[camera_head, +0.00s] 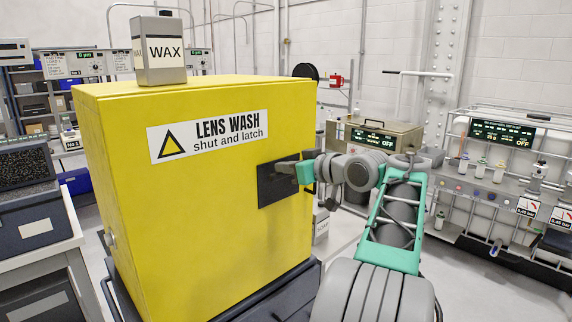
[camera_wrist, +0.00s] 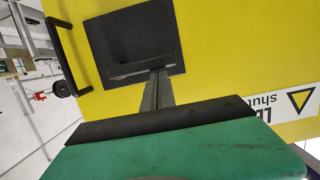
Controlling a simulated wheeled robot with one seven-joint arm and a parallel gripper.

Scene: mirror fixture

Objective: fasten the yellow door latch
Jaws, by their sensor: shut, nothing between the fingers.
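The yellow cabinet (camera_head: 215,220) has a label reading "LENS WASH shut and latch" and a dark square latch plate (camera_head: 268,190) on its face. In the wrist view the plate (camera_wrist: 130,35) lies on the yellow surface, with a thin grey bar (camera_wrist: 128,70) along its lower part, which looks like the latch lever. My gripper (camera_head: 288,167) is shut and empty, its fingertips at the plate. In the wrist view the closed fingers (camera_wrist: 158,78) reach the right end of the bar; I cannot tell if they touch it. The fingers hide part of the plate's edge.
A black handle (camera_wrist: 62,55) stands out near the cabinet's edge. A grey WAX can (camera_head: 160,52) stands on top of the cabinet. A grey cart (camera_head: 40,245) is on the left. Benches with instruments (camera_head: 500,165) are on the right.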

